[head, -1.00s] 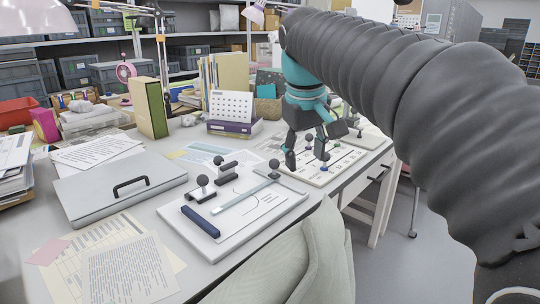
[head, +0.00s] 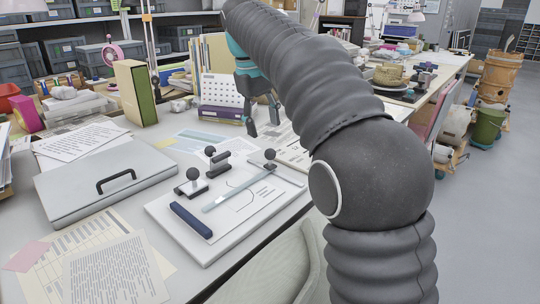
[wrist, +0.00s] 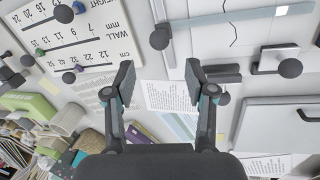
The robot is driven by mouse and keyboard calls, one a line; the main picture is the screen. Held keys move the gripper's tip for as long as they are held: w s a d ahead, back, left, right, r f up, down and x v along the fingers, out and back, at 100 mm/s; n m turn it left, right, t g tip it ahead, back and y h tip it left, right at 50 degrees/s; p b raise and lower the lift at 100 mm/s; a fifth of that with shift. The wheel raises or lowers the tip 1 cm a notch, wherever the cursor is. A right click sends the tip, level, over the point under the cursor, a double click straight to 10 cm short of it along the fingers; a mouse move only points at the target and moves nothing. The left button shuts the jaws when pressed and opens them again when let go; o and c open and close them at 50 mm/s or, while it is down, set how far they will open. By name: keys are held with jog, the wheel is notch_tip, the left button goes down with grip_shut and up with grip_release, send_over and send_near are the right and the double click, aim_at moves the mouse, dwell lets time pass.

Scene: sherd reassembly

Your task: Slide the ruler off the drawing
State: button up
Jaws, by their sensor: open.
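The ruler (head: 236,191) is a long pale strip lying slantwise across the drawing (head: 262,203) on a white board (head: 215,247). A dark ball knob (head: 270,155) stands at its far right end. In the wrist view the ruler (wrist: 235,19) crosses the top right, with its knob (wrist: 160,38) at the left end. My gripper (head: 263,118) is open and empty, raised beyond the board, in front of the books. In the wrist view its fingers (wrist: 160,82) are spread, apart from the ruler and its knob. Part of the drawing is under the ruler.
A grey case (head: 107,184) lies left. A scale board (wrist: 75,40) lies beside the drawing board. Books (head: 222,115) stand behind. Papers (head: 115,270) cover the near left.

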aim_at(269, 149)
jog(key=f, duration=0.3)
jog(key=d+f+b, duration=0.1)
jog(key=f, duration=0.2)
jog(key=w+f, duration=0.1)
jog(key=f, duration=0.2)
jog(key=shift+d+b, duration=0.25)
jog(key=shift+b, duration=0.1)
grip_shut()
